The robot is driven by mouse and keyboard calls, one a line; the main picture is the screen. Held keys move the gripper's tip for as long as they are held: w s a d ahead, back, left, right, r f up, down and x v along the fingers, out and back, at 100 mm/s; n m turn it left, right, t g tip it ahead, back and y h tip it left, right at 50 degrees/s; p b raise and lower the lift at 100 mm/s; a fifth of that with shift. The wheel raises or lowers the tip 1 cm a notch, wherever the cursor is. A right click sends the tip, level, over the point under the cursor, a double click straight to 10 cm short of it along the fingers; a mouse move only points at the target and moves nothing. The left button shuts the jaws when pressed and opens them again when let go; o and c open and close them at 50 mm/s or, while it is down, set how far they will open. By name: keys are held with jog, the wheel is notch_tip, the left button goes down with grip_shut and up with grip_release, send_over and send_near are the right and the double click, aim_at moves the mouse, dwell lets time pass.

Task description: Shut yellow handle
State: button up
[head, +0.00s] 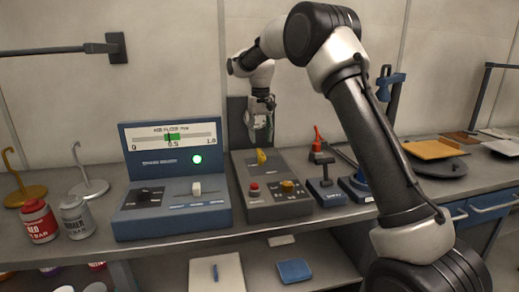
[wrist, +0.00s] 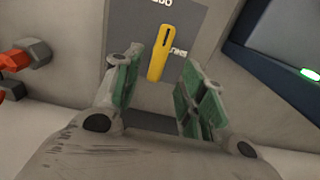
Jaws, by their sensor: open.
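The yellow handle (head: 261,157) is on the sloped upper face of a grey control box (head: 281,208) on the bench. In the wrist view the yellow handle (wrist: 160,53) is a slim lever with a dark slot, slightly tilted, on a grey panel with partly hidden lettering. My gripper (head: 262,134) is above the handle in the head view, pointing down. In the wrist view my gripper (wrist: 157,84) is open, with its green-padded fingers on either side of the handle's lower end. I cannot tell whether they touch it.
A blue-grey meter box (head: 172,220) with a lit green lamp stands close on the left. The grey box's front carries a red button (head: 254,186) and a yellow knob (head: 287,186). A red-tipped tool (head: 318,140) and small dark blocks stand to the right.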

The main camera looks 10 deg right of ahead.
aim_at(261, 152)
notch_tip(261, 152, down, 6)
jog(key=shift+f, duration=0.15)
grip_shut()
